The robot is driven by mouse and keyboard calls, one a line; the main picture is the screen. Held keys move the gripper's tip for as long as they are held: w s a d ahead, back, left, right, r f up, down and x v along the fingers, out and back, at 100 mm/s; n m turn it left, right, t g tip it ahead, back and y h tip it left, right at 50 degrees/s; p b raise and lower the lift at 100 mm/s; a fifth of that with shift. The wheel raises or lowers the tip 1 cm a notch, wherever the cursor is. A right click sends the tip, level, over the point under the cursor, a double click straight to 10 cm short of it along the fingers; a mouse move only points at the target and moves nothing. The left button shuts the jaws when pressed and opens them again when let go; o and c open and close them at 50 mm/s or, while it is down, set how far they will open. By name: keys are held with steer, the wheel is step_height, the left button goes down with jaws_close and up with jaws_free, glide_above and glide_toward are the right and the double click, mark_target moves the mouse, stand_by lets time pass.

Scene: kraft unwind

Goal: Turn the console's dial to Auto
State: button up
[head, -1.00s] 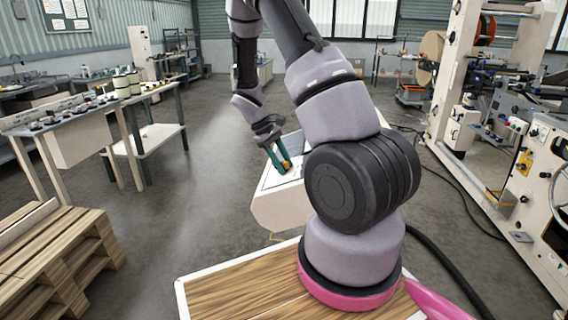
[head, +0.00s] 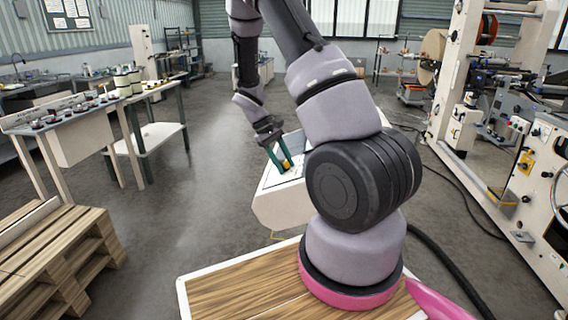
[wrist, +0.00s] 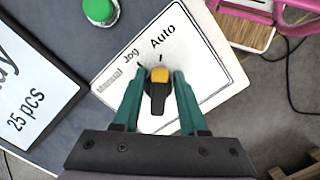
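The console (head: 285,207) stands beyond my base, with a pale sloped top. In the wrist view its white dial plate (wrist: 215,75) carries the words Manual, Jog and Auto. The dial (wrist: 157,98) is a black knob with a yellow end. The yellow end points up the picture, toward the tick under the word Auto. My gripper (wrist: 159,72) has its green fingers on either side of the dial, with narrow gaps showing, so it looks open around it. In the head view my gripper (head: 281,158) is down at the console top, and the dial is mostly hidden.
A green button (wrist: 100,10) and a display (wrist: 35,85) reading "25 pcs" are beside the dial plate. A wooden pallet stack (head: 65,255) and a workbench (head: 75,125) stand at left. A large machine (head: 460,110) stands at right. The floor between is clear.

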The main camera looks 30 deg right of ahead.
steer(key=shift+o, duration=0.4)
steer(key=shift+w+a, duration=0.25)
steer(key=shift+s+d, duration=0.1)
steer(key=shift+r, duration=0.1)
steer(key=v, duration=1)
steer(key=shift+r, duration=0.25)
steer(key=s+a+r+m+t+y, duration=0.2)
steer(key=s+r+t, duration=0.15)
steer(key=r, duration=0.45)
steer(key=s+a+r+m+t+y, duration=0.1)
steer(key=s+a+r+t+y, duration=0.1)
steer(key=s+r, duration=0.45)
steer(key=s+a+r+m+t+y, duration=0.1)
steer(key=s+a+r+t, duration=0.1)
steer(key=s+r, duration=0.2)
steer(key=s+a+r+m+t+y, duration=0.1)
steer(key=s+a+r+m+t, duration=0.1)
steer(key=s+r, duration=0.3)
steer(key=s+t, duration=0.1)
steer(key=s, duration=0.2)
steer(key=shift+a+r, duration=0.25)
steer(key=shift+r, duration=0.05)
